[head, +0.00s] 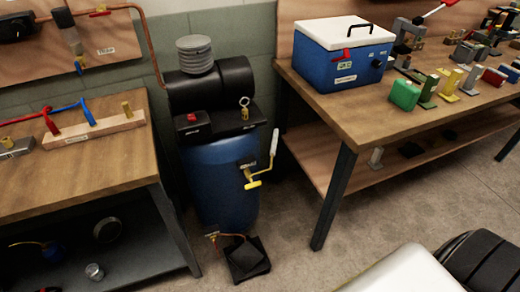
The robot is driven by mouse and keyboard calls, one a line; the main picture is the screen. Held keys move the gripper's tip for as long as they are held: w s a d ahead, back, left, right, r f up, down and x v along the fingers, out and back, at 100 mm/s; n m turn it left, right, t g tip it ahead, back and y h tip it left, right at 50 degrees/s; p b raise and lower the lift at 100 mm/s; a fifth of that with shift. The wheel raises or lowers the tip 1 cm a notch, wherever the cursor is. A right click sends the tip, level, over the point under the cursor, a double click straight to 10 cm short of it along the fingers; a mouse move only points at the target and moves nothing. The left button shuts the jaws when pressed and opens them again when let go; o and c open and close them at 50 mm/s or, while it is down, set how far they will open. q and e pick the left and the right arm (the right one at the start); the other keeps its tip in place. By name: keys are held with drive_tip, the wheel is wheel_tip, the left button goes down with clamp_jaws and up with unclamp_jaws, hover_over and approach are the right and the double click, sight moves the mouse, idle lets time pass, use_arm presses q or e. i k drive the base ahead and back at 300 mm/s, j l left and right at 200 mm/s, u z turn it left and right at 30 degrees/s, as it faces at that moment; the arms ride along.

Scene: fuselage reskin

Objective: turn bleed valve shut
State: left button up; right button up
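A blue air tank (215,180) stands on the floor between two benches, with a black compressor (210,85) on top. On the front of the tank is a yellow valve fitting (252,180) with a long pale lever (273,143) pointing up. A small brass-coloured fitting (212,236) with a copper pipe sits low at the tank's foot, beside a black pedal (246,260). No label naming the bleed valve is readable, so I cannot tell which fitting it is. Neither gripper is in view.
The left bench (75,170) holds hoses on a wooden block. The right bench (350,115) carries a blue cooler box (343,60) and several small coloured blocks and tools. A copper pipe (150,45) runs down the wall.

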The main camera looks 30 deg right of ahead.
sight(252, 184)
drive_tip(key=z, duration=0.8)
